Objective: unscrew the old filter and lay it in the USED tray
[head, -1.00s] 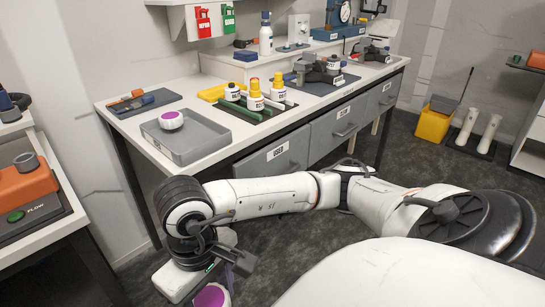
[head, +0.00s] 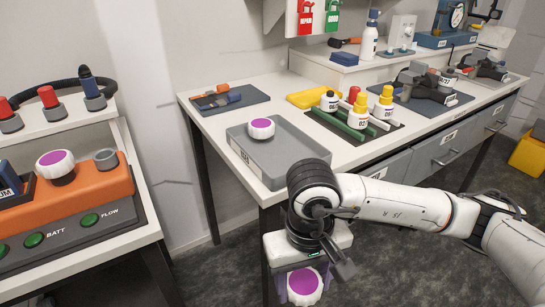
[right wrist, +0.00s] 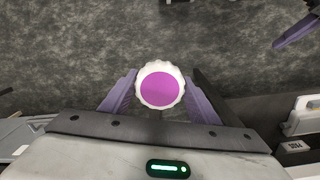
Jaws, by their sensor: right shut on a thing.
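My right gripper (head: 303,276) is shut on a white, ridged filter (head: 303,288) with a purple face. It hangs below the wrist, above the floor in front of the bench. In the right wrist view the filter (right wrist: 160,84) sits between the two purple fingers. A similar filter (head: 261,128) lies in a grey tray (head: 294,176) on the bench; the tray's label is too small to read. Another sits on the orange unit (head: 104,185) at left. A purple finger-like part, perhaps my left gripper (right wrist: 297,30), shows at the wrist view's top right; its other finger is not visible.
The bench (head: 205,122) also holds a blue tray with tools (head: 230,98), a rack of several bottles (head: 358,122) and clamp fixtures (head: 425,85). The side table at left carries several knobs. A floor gap lies between table and bench.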

